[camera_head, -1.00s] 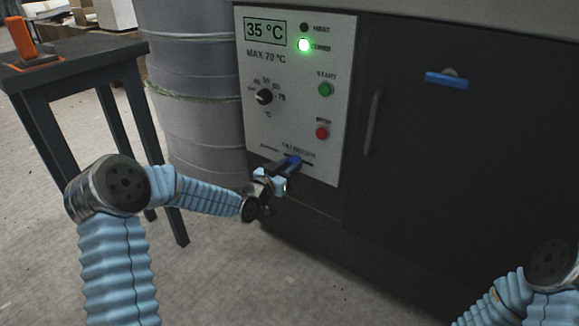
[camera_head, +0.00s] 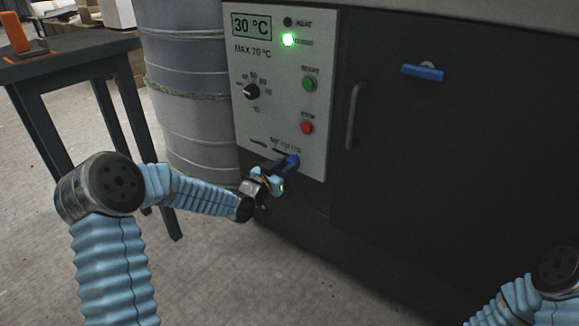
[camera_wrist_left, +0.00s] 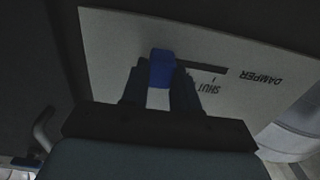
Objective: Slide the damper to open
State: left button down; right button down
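The damper's blue knob (camera_head: 291,162) sits in a slot low on the white control panel (camera_head: 318,95). My left gripper (camera_head: 279,170) is at the knob. In the left wrist view the knob (camera_wrist_left: 162,68) is between the two fingers of my left gripper (camera_wrist_left: 161,82), which look closed on its sides. There the knob is at the left end of the dark slot (camera_wrist_left: 205,68), and the bare slot runs to its right. The words DAMPER and SHUT show upside down; any label behind the fingers is hidden. My right gripper is out of view.
The panel has a 30 °C display (camera_head: 252,27), a lit green lamp (camera_head: 288,40), a dial (camera_head: 251,91), a green button (camera_head: 310,84) and a red button (camera_head: 306,127). A door handle (camera_head: 354,115) is to the right. A dark table (camera_head: 75,60) stands left.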

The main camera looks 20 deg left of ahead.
pick_arm(q)
jog(key=c, duration=0.8)
grip_release()
jog(key=shift+s+d, duration=0.1)
jog(key=shift+d, duration=0.15)
jog(key=shift+c, duration=0.2)
jog(key=p+v, duration=0.1)
jog(key=v, duration=1.2)
jog(key=shift+s, duration=0.35)
jog(key=shift+a, duration=0.15)
